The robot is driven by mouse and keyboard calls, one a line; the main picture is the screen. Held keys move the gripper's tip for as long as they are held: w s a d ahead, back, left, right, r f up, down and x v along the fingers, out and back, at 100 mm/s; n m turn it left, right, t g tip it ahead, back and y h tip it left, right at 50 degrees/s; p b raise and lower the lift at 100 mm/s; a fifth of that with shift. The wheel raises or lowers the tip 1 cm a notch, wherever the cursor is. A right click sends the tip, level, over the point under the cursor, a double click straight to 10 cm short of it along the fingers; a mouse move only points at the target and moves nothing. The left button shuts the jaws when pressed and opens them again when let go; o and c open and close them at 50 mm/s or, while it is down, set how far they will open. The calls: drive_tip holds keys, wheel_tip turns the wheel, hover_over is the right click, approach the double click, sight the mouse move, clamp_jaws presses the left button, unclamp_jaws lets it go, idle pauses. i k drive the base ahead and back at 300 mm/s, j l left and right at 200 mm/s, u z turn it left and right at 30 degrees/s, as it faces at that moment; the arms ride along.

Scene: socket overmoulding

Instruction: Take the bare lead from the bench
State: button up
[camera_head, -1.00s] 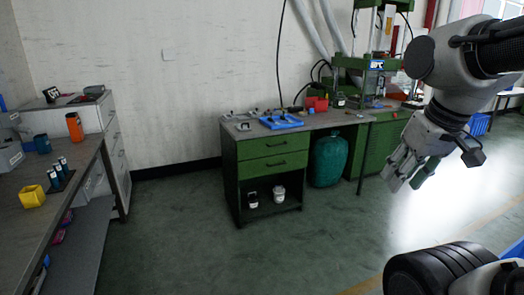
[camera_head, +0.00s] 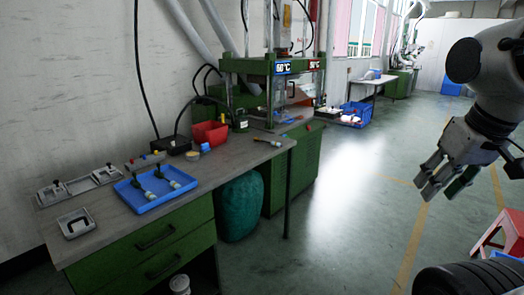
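The bench (camera_head: 100,222), with a grey top and green drawers, stands at the left and centre. A blue tray (camera_head: 128,203) on it holds a few dark green, lead-like pieces (camera_head: 155,184) with pale ends. I cannot tell which of these is the bare lead. My gripper (camera_head: 440,180) hangs at the right over the floor, well away from the bench. Its fingers are apart with nothing between them.
A green press (camera_head: 272,68) with temperature displays stands at the bench's far end. A red bin (camera_head: 209,133), a black box and grey fixtures (camera_head: 75,222) take up other bench space. A red stool (camera_head: 503,235) is at the lower right. The floor between is clear.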

sight(276, 144)
drive_tip(key=i+z, duration=0.25)
drive_tip(key=i, duration=0.35)
drive_tip(key=i+z, duration=0.3)
drive_tip(key=i, duration=0.3)
drive_tip(key=i+l+u, duration=0.15)
drive_tip(key=i+u, duration=0.25)
drive_tip(key=i+l+u, duration=1.1)
drive_tip(key=i+l, duration=0.05)
drive_tip(key=i, duration=0.05)
